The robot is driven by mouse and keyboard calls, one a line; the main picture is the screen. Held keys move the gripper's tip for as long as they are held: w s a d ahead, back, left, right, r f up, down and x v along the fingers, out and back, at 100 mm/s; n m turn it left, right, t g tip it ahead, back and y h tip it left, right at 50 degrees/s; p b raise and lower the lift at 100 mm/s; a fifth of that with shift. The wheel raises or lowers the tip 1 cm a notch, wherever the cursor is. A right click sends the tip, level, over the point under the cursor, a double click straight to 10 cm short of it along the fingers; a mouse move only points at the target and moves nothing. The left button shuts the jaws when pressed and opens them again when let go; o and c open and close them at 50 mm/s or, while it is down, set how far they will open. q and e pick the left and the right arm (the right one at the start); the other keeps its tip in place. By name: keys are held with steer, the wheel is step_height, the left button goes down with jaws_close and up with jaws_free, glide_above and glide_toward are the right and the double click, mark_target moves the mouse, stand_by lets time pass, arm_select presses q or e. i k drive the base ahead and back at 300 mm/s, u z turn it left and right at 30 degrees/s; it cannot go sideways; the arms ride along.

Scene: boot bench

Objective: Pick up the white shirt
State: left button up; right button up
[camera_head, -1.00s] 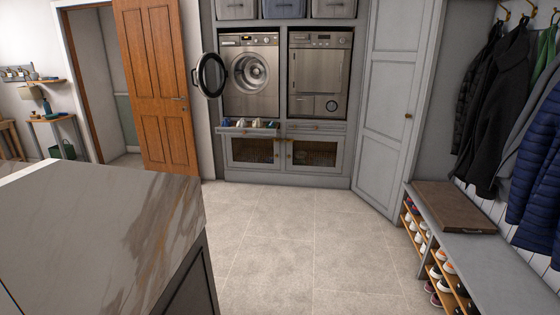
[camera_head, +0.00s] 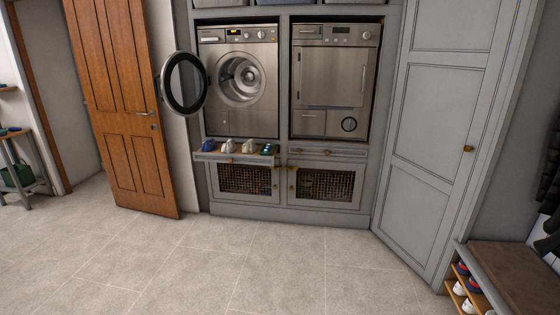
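I see no white shirt that I can make out in this view. The washing machine (camera_head: 239,82) stands in the grey cabinet with its round door (camera_head: 184,83) swung open to the left. Its drum looks empty from here, though the inside is dim. Below the machines are two mesh-fronted cupboards, the left one (camera_head: 245,179) and the right one (camera_head: 325,185). Some dark or bluish contents show faintly behind the mesh, too unclear to name. Neither of my grippers is in view.
A pulled-out shelf (camera_head: 236,158) under the washer holds several small items. A second machine (camera_head: 333,80) is shut. A wooden door (camera_head: 120,100) stands at left, a tall grey cupboard door (camera_head: 450,130) and bench (camera_head: 515,280) at right. The tiled floor (camera_head: 270,265) ahead is clear.

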mark_target(229, 145)
steer(key=i, duration=2.4)
steer(key=u, duration=0.85)
steer(key=i, duration=1)
steer(key=z, duration=0.5)
steer(key=k, duration=0.65)
steer(key=z, duration=0.9)
steer(key=i, duration=1.4)
steer(key=u, duration=0.45)
